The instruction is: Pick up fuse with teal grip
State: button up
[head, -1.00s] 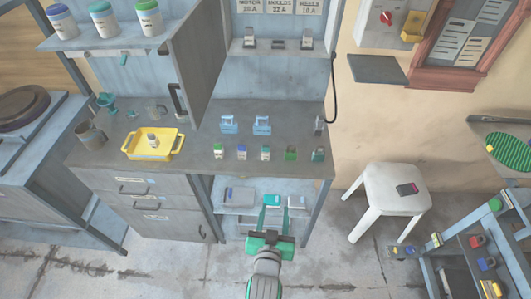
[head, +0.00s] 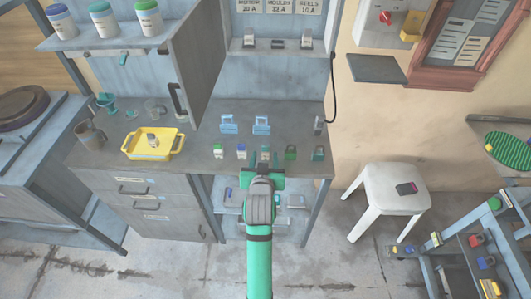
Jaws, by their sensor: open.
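A row of small fuses stands along the front of the grey workbench (head: 190,166). One has a green grip (head: 218,150) and one has a blue grip (head: 242,151). The third fuse (head: 265,149), with a teal-looking grip, stands to the right of the blue one. My gripper (head: 264,160) is open at the bench's front edge, its fingers reaching toward this third fuse. The fingers and hand hide most of it, and I cannot tell whether they touch it.
Two light-blue holders (head: 229,124) stand behind. A yellow tray (head: 132,148) with an item inside sits left. A cabinet door (head: 193,65) hangs open above.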

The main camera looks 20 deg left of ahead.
aim_at(265, 151)
jog(key=shift+x, duration=3)
jog(key=shift+d, duration=0.1)
jog(key=shift+d, duration=0.1)
jog(key=c, duration=1)
jog(key=shift+s+a, duration=0.1)
jog(key=shift+a, duration=0.1)
jog(key=shift+c, duration=0.7)
